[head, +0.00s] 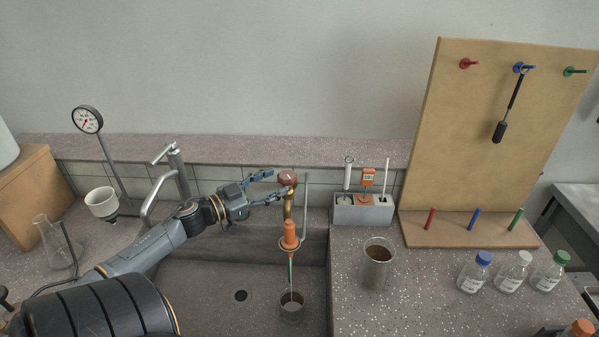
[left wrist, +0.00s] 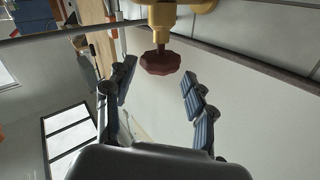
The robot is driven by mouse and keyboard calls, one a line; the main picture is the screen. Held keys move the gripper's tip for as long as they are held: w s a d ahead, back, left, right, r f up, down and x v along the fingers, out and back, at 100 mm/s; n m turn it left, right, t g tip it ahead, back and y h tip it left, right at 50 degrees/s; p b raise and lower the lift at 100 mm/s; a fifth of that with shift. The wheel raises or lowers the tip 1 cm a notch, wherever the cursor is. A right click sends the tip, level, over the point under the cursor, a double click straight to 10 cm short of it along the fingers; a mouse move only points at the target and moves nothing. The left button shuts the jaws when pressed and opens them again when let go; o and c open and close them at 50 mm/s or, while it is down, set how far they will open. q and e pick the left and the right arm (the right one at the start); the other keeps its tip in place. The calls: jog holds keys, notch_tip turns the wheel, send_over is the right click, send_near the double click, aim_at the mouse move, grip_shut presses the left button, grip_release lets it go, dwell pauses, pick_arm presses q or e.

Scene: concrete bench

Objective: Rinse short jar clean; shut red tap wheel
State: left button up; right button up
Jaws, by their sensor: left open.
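The dark red tap wheel (head: 288,177) sits on top of a brass tap with an orange nozzle (head: 290,236). In the left wrist view the wheel (left wrist: 160,61) shows between and just beyond the fingertips. My left gripper (head: 268,185) is open, its fingers reaching toward the wheel from the left; I see no clear contact. The fingers also show apart in the left wrist view (left wrist: 158,74). A short jar (head: 292,309) stands upright in the sink under the nozzle. A thin stream runs from the nozzle into it. My right gripper is out of view.
A taller jar of brown content (head: 378,266) stands on the counter right of the sink (head: 205,290). A grey holder (head: 362,210) stands behind it. A pegboard (head: 490,170) and several capped bottles (head: 474,272) are at right. A steel faucet (head: 178,170) rises behind my left arm.

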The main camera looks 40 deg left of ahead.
aim_at(295, 174)
pick_arm(q)
jog(key=w, duration=0.3)
jog(key=w+d, duration=0.1)
jog(key=w, duration=0.4)
jog(key=shift+w+d, duration=0.35)
jog(key=shift+w, duration=0.05)
jog(key=c, duration=0.9)
jog(key=shift+w+f, duration=0.1)
jog(key=shift+c, duration=0.7)
jog(key=shift+d+f, duration=0.1)
jog(key=shift+c, duration=0.3)
